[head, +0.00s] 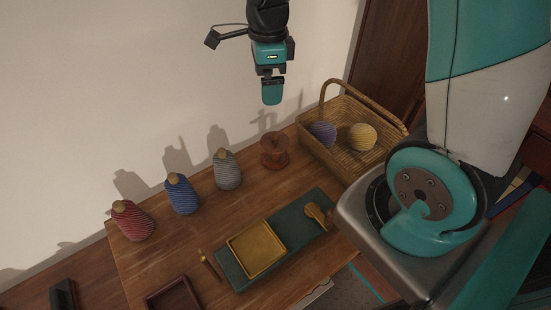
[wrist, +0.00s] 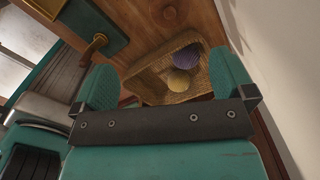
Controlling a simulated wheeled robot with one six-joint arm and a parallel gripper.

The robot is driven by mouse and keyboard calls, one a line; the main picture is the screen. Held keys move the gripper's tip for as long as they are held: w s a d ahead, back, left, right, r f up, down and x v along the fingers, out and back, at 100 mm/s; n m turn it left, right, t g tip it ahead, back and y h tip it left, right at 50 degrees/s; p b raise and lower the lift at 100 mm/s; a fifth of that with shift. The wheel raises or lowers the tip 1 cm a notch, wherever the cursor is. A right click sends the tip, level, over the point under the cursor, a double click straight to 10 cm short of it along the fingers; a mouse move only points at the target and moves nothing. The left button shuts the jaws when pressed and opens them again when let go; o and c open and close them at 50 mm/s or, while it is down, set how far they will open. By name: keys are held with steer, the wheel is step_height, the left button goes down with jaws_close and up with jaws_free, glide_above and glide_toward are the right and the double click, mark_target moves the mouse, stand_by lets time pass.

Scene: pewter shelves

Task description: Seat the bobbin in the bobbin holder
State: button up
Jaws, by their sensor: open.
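My gripper (head: 272,98) hangs high in front of the wall, above the back of the wooden table. In the wrist view its two teal fingers (wrist: 165,80) are apart with nothing between them. A reddish-brown spool-like piece (head: 274,151) with round flanges stands upright on the table left of the basket, below my gripper; it also shows in the wrist view (wrist: 168,13). I cannot tell whether it is the bobbin or its holder. Three wound cones stand in a row to its left: grey (head: 228,171), blue (head: 183,197) and red (head: 132,222).
A wicker basket (head: 313,148) with a tall handle holds a purple ball (head: 323,134) and a yellow ball (head: 362,137). A green board (head: 295,222) bears a yellow tray (head: 233,247) and a tan curved piece (head: 317,215). A dark red tray (head: 150,303) lies in front.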

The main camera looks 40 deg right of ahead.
mark_target(274, 134)
steer(key=f, duration=0.4)
steer(key=d+f+m+b, duration=0.1)
steer(key=f, duration=0.4)
steer(key=f+m+b, duration=0.1)
steer(key=f, duration=0.3)
steer(key=shift+w+d+f, duration=0.2)
steer(key=shift+w+d, duration=0.05)
steer(key=shift+w, duration=0.1)
steer(key=f, duration=0.3)
steer(key=f+b, duration=0.1)
steer(key=f, duration=0.1)
steer(key=shift+d+f, duration=0.3)
steer(key=shift+f, duration=0.05)
steer(key=c, duration=1)
